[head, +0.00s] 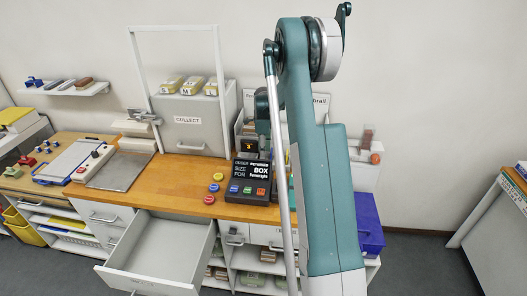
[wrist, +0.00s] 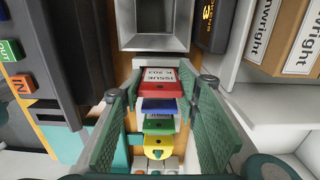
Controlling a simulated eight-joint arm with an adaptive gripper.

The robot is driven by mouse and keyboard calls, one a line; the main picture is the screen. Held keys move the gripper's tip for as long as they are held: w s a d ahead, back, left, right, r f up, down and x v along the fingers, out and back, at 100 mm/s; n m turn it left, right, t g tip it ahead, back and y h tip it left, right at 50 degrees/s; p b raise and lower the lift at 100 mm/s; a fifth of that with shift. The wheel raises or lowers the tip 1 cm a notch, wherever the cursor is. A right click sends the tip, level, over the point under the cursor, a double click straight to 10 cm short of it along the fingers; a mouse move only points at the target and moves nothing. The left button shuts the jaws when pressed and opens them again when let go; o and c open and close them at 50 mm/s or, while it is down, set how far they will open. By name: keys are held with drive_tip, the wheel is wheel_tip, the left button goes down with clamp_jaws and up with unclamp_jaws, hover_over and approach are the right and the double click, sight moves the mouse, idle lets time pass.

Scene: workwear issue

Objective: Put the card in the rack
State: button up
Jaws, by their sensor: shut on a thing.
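In the wrist view, my gripper (wrist: 162,84) has its two green ribbed fingers on either side of a red card (wrist: 158,87) with a white label reading ISSUE K 203. It is shut on this card, between the fingertips. Blue (wrist: 158,105), green (wrist: 158,124) and yellow (wrist: 158,141) pieces show in a row below it in the picture, between the fingers. Whether they sit in the rack cannot be told. In the head view my arm hides the fingers and the card. I cannot make out the rack for certain.
A grey square-mouthed holder (wrist: 124,36) is just beyond the fingertips. Labelled boxes (wrist: 298,62) are at right. In the head view, a black button box (head: 251,171) and coloured buttons (head: 213,187) are on the wooden counter (head: 180,178); a drawer (head: 160,284) stands open below.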

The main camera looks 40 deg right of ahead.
drive_tip(key=shift+f+b, duration=0.5)
drive_tip(key=shift+f, duration=0.3)
idle(0.4)
idle(0.5)
drive_tip(key=o, duration=0.8)
drive_tip(key=shift+r, duration=0.2)
drive_tip(key=shift+r+p, duration=1)
drive_tip(key=shift+r, duration=3.3)
drive_tip(key=shift+a, duration=0.1)
